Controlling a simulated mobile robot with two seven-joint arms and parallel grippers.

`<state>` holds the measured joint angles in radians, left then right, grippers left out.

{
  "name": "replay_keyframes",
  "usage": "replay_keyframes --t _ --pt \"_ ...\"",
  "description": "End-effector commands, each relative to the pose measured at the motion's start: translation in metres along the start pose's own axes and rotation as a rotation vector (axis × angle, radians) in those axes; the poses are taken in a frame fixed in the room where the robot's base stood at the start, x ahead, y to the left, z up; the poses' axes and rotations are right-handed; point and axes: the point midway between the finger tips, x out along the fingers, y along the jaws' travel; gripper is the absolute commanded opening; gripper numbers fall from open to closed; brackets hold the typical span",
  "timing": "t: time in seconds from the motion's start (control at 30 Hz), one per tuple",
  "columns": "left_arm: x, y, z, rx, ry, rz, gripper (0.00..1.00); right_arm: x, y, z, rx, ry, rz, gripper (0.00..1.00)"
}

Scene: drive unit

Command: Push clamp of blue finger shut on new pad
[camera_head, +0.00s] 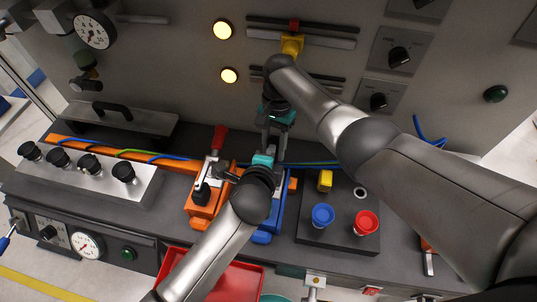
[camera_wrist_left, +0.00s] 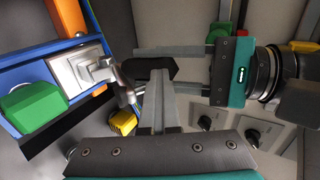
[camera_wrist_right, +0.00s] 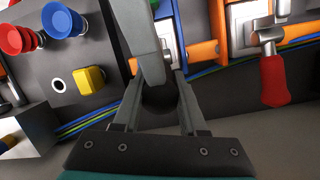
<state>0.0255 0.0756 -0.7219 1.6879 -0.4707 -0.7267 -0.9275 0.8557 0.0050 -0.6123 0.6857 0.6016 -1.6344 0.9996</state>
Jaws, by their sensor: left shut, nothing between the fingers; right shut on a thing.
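The blue finger (camera_wrist_left: 62,65) is at the left of the left wrist view, with a metal clamp (camera_wrist_left: 88,70) and a green block (camera_wrist_left: 35,107) on it. It also shows behind my left arm in the head view (camera_head: 266,228). My right gripper (camera_wrist_right: 160,98) is shut on the black grip (camera_wrist_left: 150,72) of a lever by the clamp. My left gripper (camera_wrist_left: 160,85) is shut and empty, its tips close beside that grip. The arms hide much of the clamp in the head view. Whether the clamp is fully closed cannot be told.
The orange finger (camera_head: 203,213) with its red handle (camera_head: 219,138) stands just left of the blue one. A dark plate (camera_head: 338,240) at the right holds a yellow block (camera_head: 325,180), a blue cup (camera_head: 323,215) and a red cup (camera_head: 365,222). A red tray (camera_head: 238,283) is in front.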

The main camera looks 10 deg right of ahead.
Motion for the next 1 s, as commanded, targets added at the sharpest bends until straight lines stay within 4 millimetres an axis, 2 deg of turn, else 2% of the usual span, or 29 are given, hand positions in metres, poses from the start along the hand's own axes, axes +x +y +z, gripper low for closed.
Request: replay_keyframes --t 0.03,0.07,0.3,0.53,0.63,1.0 --pt "0.003 -0.002 0.005 0.001 -0.009 -0.002 0.0 0.002 0.0 0.007 -0.008 -0.023 0.009 0.0" --pt "0.003 -0.002 0.005 0.001 -0.009 -0.002 0.0 0.002 0.0 0.007 -0.008 -0.024 0.008 0.45" --pt "0.002 -0.001 0.004 0.002 -0.007 -0.001 0.0 0.001 0.0 0.006 -0.006 -0.019 0.006 0.7" --pt "0.002 -0.001 0.003 0.001 -0.005 -0.001 0.0 0.0 0.0 0.005 -0.005 -0.016 0.005 0.7" --pt "0.002 -0.001 0.003 0.001 -0.005 0.0 0.0 -0.007 -0.001 0.005 -0.005 -0.015 0.003 0.7" --pt "0.001 -0.001 0.002 0.002 -0.004 0.0 0.0 -0.064 -0.001 0.004 -0.005 -0.016 0.004 0.7"
